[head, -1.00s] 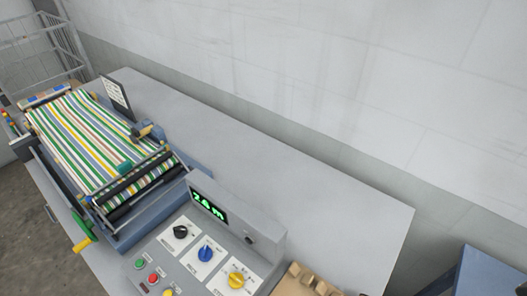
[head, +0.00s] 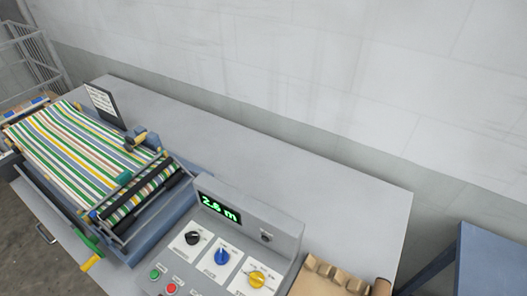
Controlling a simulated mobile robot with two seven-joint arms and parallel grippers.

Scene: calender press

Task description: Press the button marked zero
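The control console (head: 291,240) stands on the grey bench, at the lower middle of the head view. Its green display (head: 219,208) reads 2.6 m. Below the display are a black knob (head: 193,238), a blue knob (head: 221,257) and a yellow knob (head: 257,279) on white plates. A green button (head: 155,274) and a red button (head: 171,288) sit at the lower left of the panel. A small dark round part (head: 266,236) is on the upright face, right of the display. I cannot read which button is marked zero. Neither gripper is in view.
Left of the console is the press with striped fabric (head: 75,150) and a green and yellow crank (head: 91,262). A cardboard holder (head: 330,277) stands right of the console. The bench top (head: 300,170) behind is clear. A blue table (head: 492,262) is at far right.

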